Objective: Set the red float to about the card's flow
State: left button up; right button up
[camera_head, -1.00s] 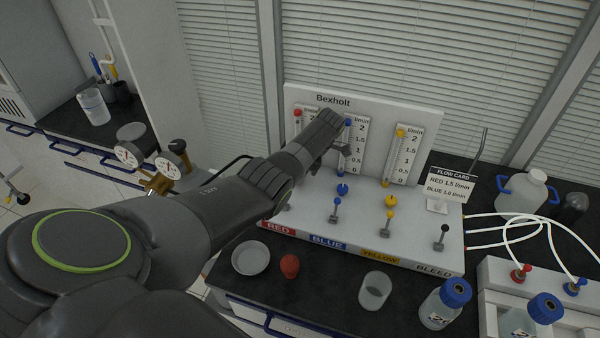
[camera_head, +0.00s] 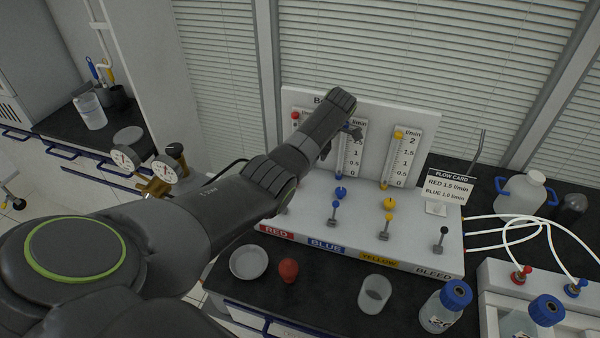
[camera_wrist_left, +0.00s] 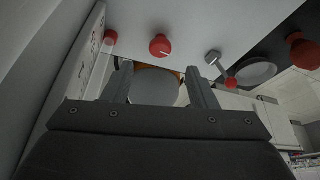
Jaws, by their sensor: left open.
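The Bexholt panel (camera_head: 361,113) carries three flow scales. A red piece (camera_head: 295,115) shows at the top of the red scale; my left arm hides most of that scale, so I cannot read the red float. In the left wrist view a red piece (camera_wrist_left: 110,38) shows in a clear tube. The round red knob (camera_wrist_left: 160,46) sits just beyond my left gripper (camera_wrist_left: 158,75), which is open and empty, its fingers apart from the knob. The flow card (camera_head: 449,186) reads RED 1.5 l/min and BLUE 1.0 l/min. My right gripper is out of view.
A toggle lever (camera_wrist_left: 214,60) with a red tip stands close to the right finger. The blue knob (camera_head: 341,191) and yellow knob (camera_head: 389,203) are on the panel's base. A dish (camera_head: 249,262), red object (camera_head: 288,270) and beaker (camera_head: 374,294) stand in front.

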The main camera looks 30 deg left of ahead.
pick_arm(q)
jog(key=p+v, duration=0.2)
jog(key=v, duration=0.8)
jog(key=shift+w+d+r, duration=0.1)
jog(key=shift+w+d, duration=0.05)
